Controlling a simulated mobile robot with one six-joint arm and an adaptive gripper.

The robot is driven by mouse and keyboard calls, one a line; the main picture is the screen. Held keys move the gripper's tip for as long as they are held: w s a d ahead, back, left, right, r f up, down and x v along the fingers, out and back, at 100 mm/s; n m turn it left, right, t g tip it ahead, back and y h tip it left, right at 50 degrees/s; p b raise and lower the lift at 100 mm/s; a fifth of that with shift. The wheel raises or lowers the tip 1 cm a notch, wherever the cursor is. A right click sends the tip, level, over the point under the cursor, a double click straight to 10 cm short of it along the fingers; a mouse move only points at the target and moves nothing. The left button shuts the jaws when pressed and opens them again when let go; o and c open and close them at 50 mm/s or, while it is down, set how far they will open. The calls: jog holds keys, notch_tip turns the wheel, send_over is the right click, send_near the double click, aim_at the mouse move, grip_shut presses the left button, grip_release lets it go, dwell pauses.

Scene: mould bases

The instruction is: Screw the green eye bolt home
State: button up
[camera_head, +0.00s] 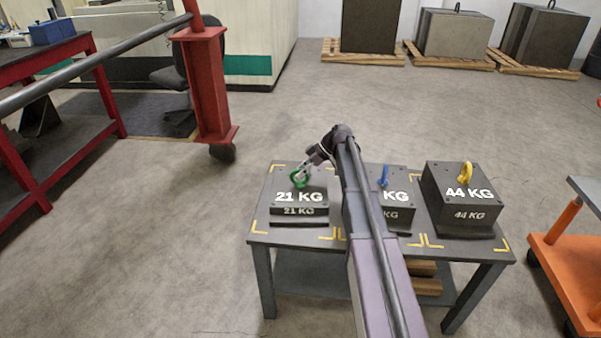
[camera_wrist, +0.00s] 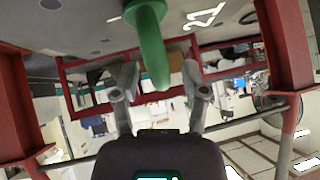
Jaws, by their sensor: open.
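The green eye bolt (camera_head: 298,180) stands on top of the dark 21 KG block (camera_head: 300,212) at the left of the table. Whether its shank is fully seated cannot be told. My gripper (camera_head: 304,168) is right at the green ring from above and to the right. In the wrist view, the green eye bolt (camera_wrist: 150,45) shows nearly edge-on, its ring reaching in between the two spread fingers of my gripper (camera_wrist: 160,75). A gap shows on both sides of the ring, so the fingers are open and not clamped on it.
A middle block with a blue eye bolt (camera_head: 384,175) is partly hidden behind my arm. A 44 KG block (camera_head: 461,200) with a yellow eye bolt (camera_head: 466,172) stands at the right of the table (camera_head: 258,236). A red post (camera_head: 205,90) stands behind left, an orange cart (camera_head: 560,262) at right.

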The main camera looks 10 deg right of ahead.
grip_shut()
jog(key=shift+s+m+t, duration=0.1)
jog(key=shift+m+t, duration=0.3)
jog(key=shift+m, duration=0.1)
jog(key=m+t, duration=0.2)
jog(key=shift+s+a+m+h, duration=0.1)
jog(key=shift+m+h, duration=0.2)
jog(key=shift+m, duration=0.1)
jog(key=m+t+h, duration=0.1)
jog(key=m, duration=0.1)
jog(key=m+t+h, duration=0.1)
jog(key=m+t, duration=0.1)
jog(key=m, duration=0.1)
jog(key=shift+a+t, duration=0.1)
jog(key=shift+t, duration=0.2)
jog(key=m+t+h, duration=0.1)
jog(key=m, duration=0.1)
jog(key=m+h, duration=0.2)
jog(key=m, duration=0.1)
jog(key=shift+a+t+h, duration=0.1)
jog(key=shift+t+h, duration=0.2)
jog(key=shift+t, duration=0.1)
jog(key=shift+a+r+m+t+h, duration=0.1)
jog(key=shift+m+t+h, duration=0.2)
jog(key=shift+m+h, duration=1.9)
jog(key=shift+m, duration=0.5)
